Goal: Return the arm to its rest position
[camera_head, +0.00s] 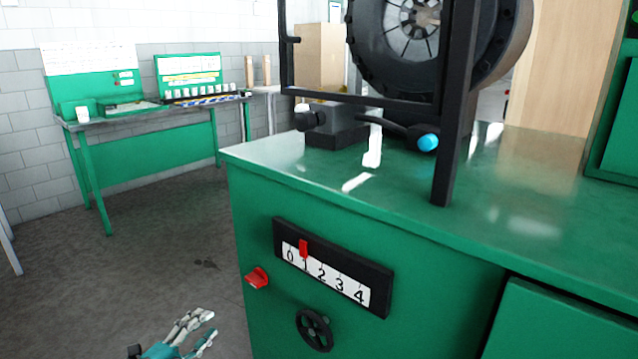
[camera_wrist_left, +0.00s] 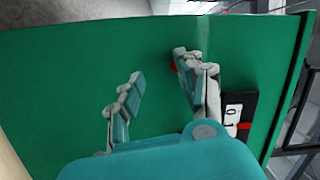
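My left gripper (camera_head: 211,326) is low in the head view, left of the green machine (camera_head: 350,195) and below its red knob (camera_head: 257,278). Its two grey fingers are apart with nothing between them. In the left wrist view the left gripper (camera_wrist_left: 158,68) is also open, in front of the machine's green panel (camera_wrist_left: 60,90). A bit of red shows behind its right finger; most of it is hidden. My right gripper is in neither view.
The machine's front carries a black-framed 0–4 scale (camera_head: 333,268) with a red pointer (camera_head: 303,250) near 1, and a black handwheel (camera_head: 314,330). A black frame (camera_head: 452,110) stands on top. A green workbench (camera_head: 150,110) stands at the back left. Open floor (camera_head: 165,240) lies between.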

